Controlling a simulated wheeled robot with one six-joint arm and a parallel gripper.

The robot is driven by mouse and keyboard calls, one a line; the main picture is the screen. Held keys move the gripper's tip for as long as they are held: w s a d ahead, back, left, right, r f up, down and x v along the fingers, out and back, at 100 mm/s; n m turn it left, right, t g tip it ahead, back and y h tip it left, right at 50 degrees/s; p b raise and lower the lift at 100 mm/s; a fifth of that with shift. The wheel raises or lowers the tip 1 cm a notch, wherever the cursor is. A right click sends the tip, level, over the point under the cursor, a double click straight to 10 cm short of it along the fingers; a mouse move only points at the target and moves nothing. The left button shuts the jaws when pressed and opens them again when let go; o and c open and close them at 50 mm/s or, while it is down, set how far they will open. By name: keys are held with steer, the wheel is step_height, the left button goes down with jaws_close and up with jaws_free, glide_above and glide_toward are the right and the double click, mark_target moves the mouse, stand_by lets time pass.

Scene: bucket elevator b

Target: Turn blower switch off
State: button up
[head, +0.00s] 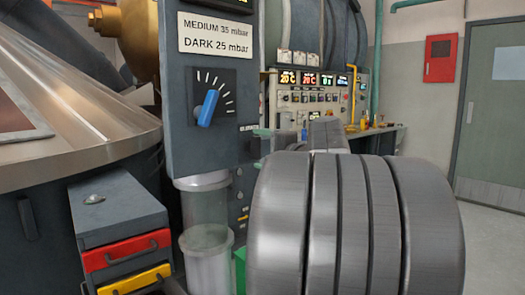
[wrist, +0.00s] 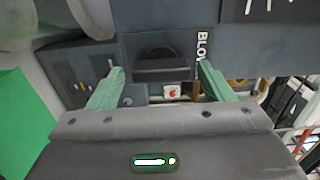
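The blower switch (wrist: 160,62) is a black rotary knob on a dark plate in the wrist view. Its grip bar lies level across the picture. White lettering starting "BLO" runs beside it, the rest hidden by a finger. My gripper (wrist: 161,72) is open, with one green finger on either side of the knob. I see no clear contact with it.
A blue-pointer dial (head: 208,105) sits higher on the panel. Clear cylinders (head: 207,255) stand below it, a small drawer unit (head: 115,220) at lower left. My grey arm fills the lower middle. A control console (head: 310,95) stands behind; open floor lies right.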

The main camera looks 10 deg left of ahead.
steer(key=shift+d, duration=0.1)
steer(key=p+v, duration=0.1)
steer(key=v, duration=1.2)
steer(key=shift+s+d, duration=0.2)
steer(key=shift+s, duration=0.05)
steer(key=shift+a, duration=0.1)
steer(key=b+x, duration=0.1)
steer(key=x, duration=1.2)
steer(key=shift+w+a, duration=0.2)
steer(key=shift+w, duration=0.05)
steer(key=shift+d, duration=0.1)
